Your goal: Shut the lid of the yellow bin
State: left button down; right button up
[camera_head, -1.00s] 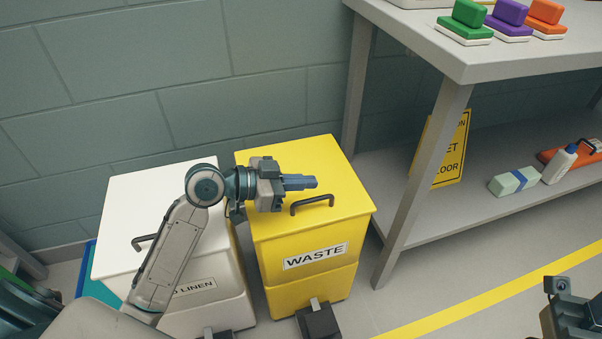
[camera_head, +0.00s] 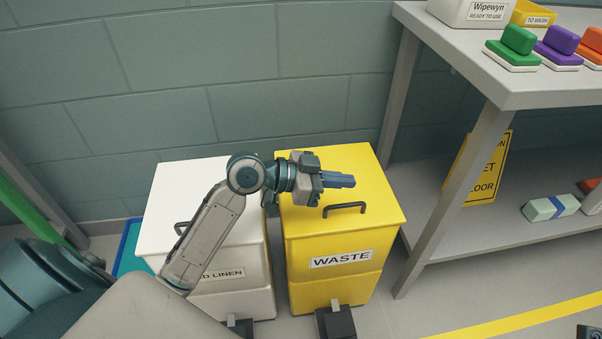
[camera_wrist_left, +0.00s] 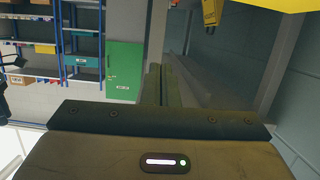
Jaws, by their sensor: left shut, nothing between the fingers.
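The yellow bin (camera_head: 332,292), labelled WASTE, stands on the floor in the middle of the head view. Its yellow lid (camera_head: 380,188) lies flat on top and looks closed, with a dark handle (camera_head: 345,208) near the front. My left gripper (camera_head: 352,181) is shut and empty, pointing right above the lid, just behind the handle. I cannot tell whether it touches the lid. The shut fingers (camera_wrist_left: 165,85) also show in the left wrist view. A sliver of my right arm shows at the bottom right corner; its fingers are hidden.
A white bin (camera_head: 155,225) labelled LINEN stands close on the left, partly behind my left arm. A black pedal (camera_head: 336,322) sits before the yellow bin. A grey table (camera_head: 520,95) with a lower shelf stands on the right. A block wall is behind.

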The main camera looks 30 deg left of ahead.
pick_arm(q)
jog(key=v, duration=1)
jog(key=shift+s+d, duration=0.2)
jog(key=shift+s, duration=0.1)
